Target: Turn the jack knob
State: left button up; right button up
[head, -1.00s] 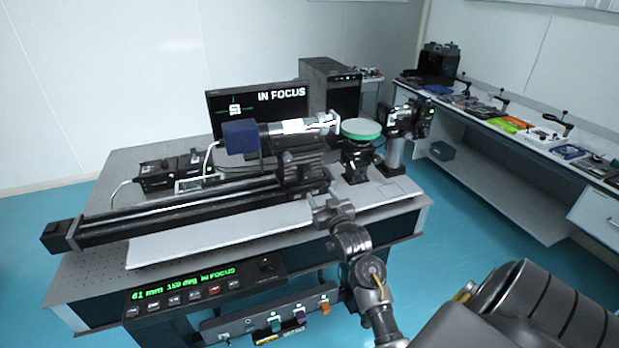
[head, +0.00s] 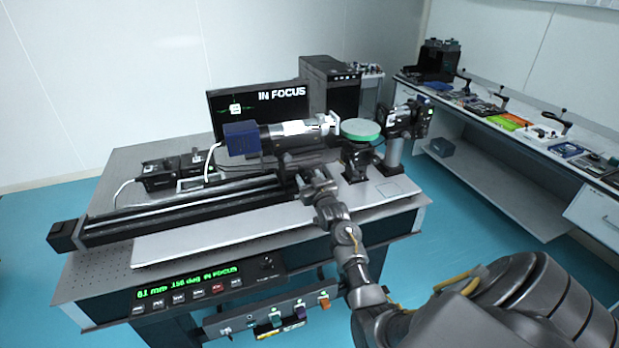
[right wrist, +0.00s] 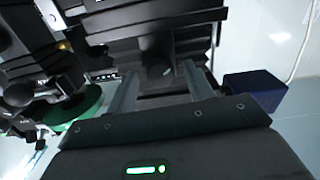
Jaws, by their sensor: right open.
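The black jack (head: 294,163) stands on the rail under the blue-ended camera (head: 241,139) with its silver lens. In the right wrist view, a small dark knob (right wrist: 158,64) sticks out of the black jack body (right wrist: 150,22). My right gripper (head: 312,184) is open at the front of the jack. In the right wrist view, its two fingers (right wrist: 159,80) stand on either side of the knob, with gaps visible. The head view hides the knob behind the gripper. My left gripper is not in view.
A green-rimmed round platform (head: 361,131) stands just right of the jack. A long black rail (head: 170,209) runs left. A monitor (head: 258,104) behind reads IN FOCUS. A control panel (head: 200,288) with green text is on the table's front. A side bench (head: 520,165) stands at the right.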

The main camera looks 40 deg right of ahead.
jog(key=c, duration=1)
jog(key=shift+m, duration=0.5)
jog(key=o, duration=1)
